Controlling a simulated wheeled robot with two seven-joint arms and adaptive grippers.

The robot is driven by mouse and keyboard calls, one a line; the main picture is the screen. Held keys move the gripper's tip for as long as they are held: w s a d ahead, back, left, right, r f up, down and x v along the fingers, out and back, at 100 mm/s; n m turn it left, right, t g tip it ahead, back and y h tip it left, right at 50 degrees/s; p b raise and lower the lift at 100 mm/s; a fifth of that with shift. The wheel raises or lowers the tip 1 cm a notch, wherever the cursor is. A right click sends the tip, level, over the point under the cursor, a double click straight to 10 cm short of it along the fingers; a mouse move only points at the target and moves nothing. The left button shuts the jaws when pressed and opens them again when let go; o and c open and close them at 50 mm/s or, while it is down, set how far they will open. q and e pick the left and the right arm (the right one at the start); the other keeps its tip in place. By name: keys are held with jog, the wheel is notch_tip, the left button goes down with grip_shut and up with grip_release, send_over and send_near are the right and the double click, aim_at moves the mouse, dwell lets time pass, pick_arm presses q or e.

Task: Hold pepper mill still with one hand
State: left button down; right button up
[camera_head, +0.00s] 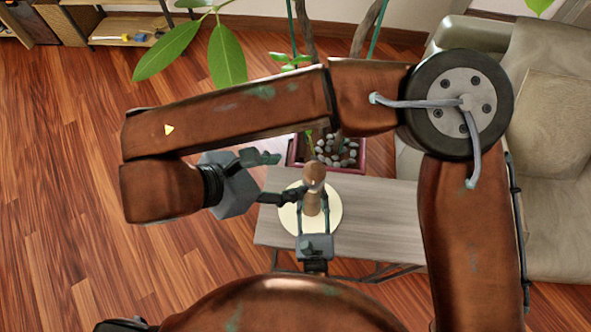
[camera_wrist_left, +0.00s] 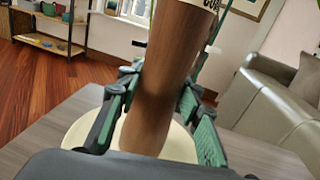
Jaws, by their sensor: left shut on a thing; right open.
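A brown wooden pepper mill (camera_head: 312,204) with a rounded top stands upright over a pale round board (camera_head: 287,220) on the grey table. In the left wrist view the mill's tall body (camera_wrist_left: 165,75) fills the middle, with its top cut off by the frame edge. My left gripper (camera_head: 313,205) is shut on the mill's body, one finger on each side; its fingers also show in the left wrist view (camera_wrist_left: 158,105). My right gripper (camera_head: 284,177) is open, left of the mill, fingers pointing right toward it. Whether its lower finger touches the mill I cannot tell.
The grey table (camera_head: 385,215) is bare to the right of the board. A planter (camera_head: 335,150) with pebbles and leafy stems stands behind it. A beige sofa (camera_head: 555,190) is at right. Low shelves (camera_head: 125,30) stand far left, with open wooden floor before them.

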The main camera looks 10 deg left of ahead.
dwell(0.8)
pick_arm(q)
jog(key=c, duration=1.3)
grip_release()
jog(key=shift+o, duration=0.2)
jog(key=shift+s, duration=0.1)
